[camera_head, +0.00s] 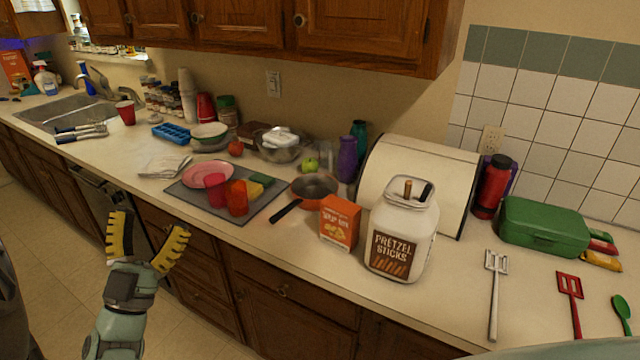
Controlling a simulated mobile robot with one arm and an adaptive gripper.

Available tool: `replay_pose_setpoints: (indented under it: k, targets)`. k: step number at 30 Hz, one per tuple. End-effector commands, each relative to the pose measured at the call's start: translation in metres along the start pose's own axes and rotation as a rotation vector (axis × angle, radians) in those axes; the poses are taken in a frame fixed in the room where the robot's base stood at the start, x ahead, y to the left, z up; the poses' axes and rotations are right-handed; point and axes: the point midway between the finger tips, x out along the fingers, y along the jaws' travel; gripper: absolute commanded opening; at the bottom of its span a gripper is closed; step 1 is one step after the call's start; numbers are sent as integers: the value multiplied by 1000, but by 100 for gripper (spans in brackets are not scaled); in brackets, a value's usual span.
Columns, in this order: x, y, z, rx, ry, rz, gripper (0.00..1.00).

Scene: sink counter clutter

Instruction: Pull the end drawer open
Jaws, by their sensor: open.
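My gripper (150,225) is in the lower left, in front of the wooden base cabinets. Its two yellow-and-black fingers are spread wide, with nothing between them. Behind and right of it is a stack of closed drawers (205,290), partly hidden by the gripper. Further right, just under the counter edge, is another closed wooden drawer front (310,302) with a small knob (283,291). The fronts run on to the lower right, where the counter and picture edge hide them. I cannot tell which one is the end drawer. The gripper appears apart from every handle.
The counter (270,240) above is crowded: a pretzel jar (402,235), an orange box (340,222), a pan (315,187) whose handle points toward the front edge, and red cups on a grey mat. A dark dishwasher front (100,200) is at left. The tiled floor (50,270) is clear.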

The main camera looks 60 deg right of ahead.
Motion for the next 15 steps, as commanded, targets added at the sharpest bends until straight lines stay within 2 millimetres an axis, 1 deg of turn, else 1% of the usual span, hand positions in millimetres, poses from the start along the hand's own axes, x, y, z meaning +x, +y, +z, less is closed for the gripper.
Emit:
replay_pose_setpoints:
  k: [1,5,6,8,9,14,15]
  targets:
    - [-21,19,34,-37,-29,32,65]
    - [-47,49,88,-122,-118,99,65]
    - [-56,58,105,-149,-148,118,65]
    - [-70,72,130,-188,-192,144,65]
    - [-80,82,147,-213,-222,162,65]
    - [-120,120,211,-303,-341,232,65]
    - [-130,129,227,-323,-371,247,65]
